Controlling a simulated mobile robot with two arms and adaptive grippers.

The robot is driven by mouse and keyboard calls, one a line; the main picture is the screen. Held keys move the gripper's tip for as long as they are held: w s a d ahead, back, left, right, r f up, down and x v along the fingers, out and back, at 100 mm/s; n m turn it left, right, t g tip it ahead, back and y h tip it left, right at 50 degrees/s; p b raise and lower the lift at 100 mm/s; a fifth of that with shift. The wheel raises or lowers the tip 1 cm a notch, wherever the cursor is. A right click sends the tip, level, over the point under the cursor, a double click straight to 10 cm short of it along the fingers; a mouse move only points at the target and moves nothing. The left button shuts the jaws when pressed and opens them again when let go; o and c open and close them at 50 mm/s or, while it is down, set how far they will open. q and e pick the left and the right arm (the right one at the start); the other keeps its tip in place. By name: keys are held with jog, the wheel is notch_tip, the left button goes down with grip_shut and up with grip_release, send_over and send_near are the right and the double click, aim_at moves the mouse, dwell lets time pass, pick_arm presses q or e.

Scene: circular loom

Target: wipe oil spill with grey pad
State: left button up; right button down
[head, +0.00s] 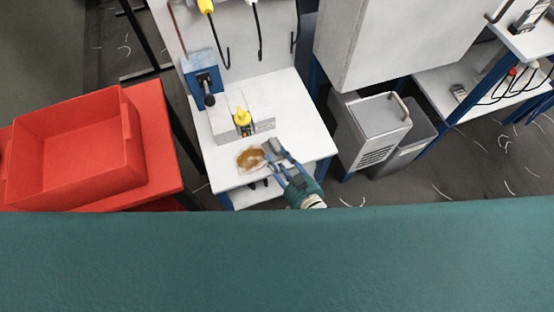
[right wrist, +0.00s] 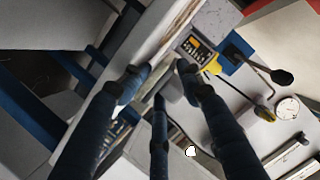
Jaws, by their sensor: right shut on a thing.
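The oil spill (head: 250,158) is a brown patch on the front part of the white bench top (head: 225,176). My right gripper (head: 277,154) reaches over the bench's front from below right, at the right edge of the spill. It is shut on the grey pad (head: 273,146), a small grey block between its fingertips. In the right wrist view the dark fingers close around the pad (right wrist: 172,90), which is partly hidden by them. I cannot tell whether the pad touches the bench top. My left gripper is not in view.
A yellow device (head: 242,118) stands behind the spill beside grey blocks, and a blue vise-like tool (head: 203,78) is farther back. A red bin (head: 75,145) sits on a red table at left. Grey waste bins (head: 372,128) stand on the floor at right.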

jog(key=shift+r+p, duration=2.85)
jog(key=shift+r, duration=0.1)
notch_tip(320, 180, up, 3)
jog(key=p, duration=0.3)
jog(key=shift+d, duration=0.1)
